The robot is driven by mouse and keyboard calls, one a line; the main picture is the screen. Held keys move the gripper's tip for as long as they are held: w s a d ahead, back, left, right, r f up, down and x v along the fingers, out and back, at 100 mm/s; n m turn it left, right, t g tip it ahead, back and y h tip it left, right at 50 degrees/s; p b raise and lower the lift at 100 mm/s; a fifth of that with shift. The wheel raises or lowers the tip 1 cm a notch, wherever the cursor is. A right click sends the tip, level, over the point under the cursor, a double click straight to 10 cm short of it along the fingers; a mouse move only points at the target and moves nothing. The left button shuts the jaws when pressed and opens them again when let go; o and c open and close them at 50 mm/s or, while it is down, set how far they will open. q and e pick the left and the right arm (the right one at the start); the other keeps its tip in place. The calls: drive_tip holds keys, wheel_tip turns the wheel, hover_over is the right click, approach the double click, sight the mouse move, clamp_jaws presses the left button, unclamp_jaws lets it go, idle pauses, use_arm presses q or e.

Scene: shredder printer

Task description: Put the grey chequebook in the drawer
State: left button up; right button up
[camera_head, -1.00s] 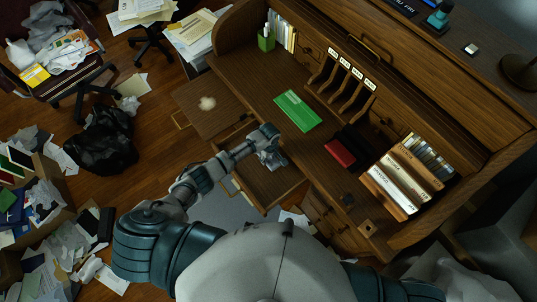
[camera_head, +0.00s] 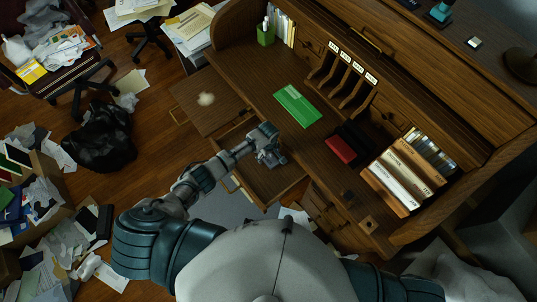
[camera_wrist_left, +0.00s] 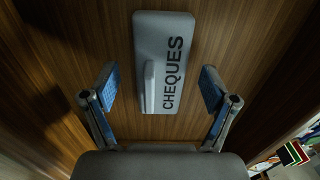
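The grey chequebook (camera_wrist_left: 172,62), marked "CHEQUES", lies flat on a brown wooden surface in the left wrist view. My left gripper (camera_wrist_left: 158,88) is open, with one finger on each side of the chequebook's near part and a gap on both sides. In the head view, my left gripper (camera_head: 270,158) is over the open drawer (camera_head: 288,184) at the front of the desk. The chequebook cannot be made out there, behind or below the gripper. My right gripper is out of view.
The desk top (camera_head: 240,75) holds a green book (camera_head: 298,105), a red book (camera_head: 339,149), a letter rack (camera_head: 345,80) and white binders (camera_head: 394,180). A pulled-out board (camera_head: 208,101) is left of the drawer. A black bag (camera_head: 100,140) and papers lie on the floor.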

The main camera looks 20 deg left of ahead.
use_arm(q)
drive_tip(key=shift+a, duration=0.25)
drive_tip(key=shift+a+r, duration=0.15)
drive_tip(key=shift+r, duration=0.3)
wheel_tip(320, 180, up, 11)
drive_tip(key=shift+d, duration=0.2)
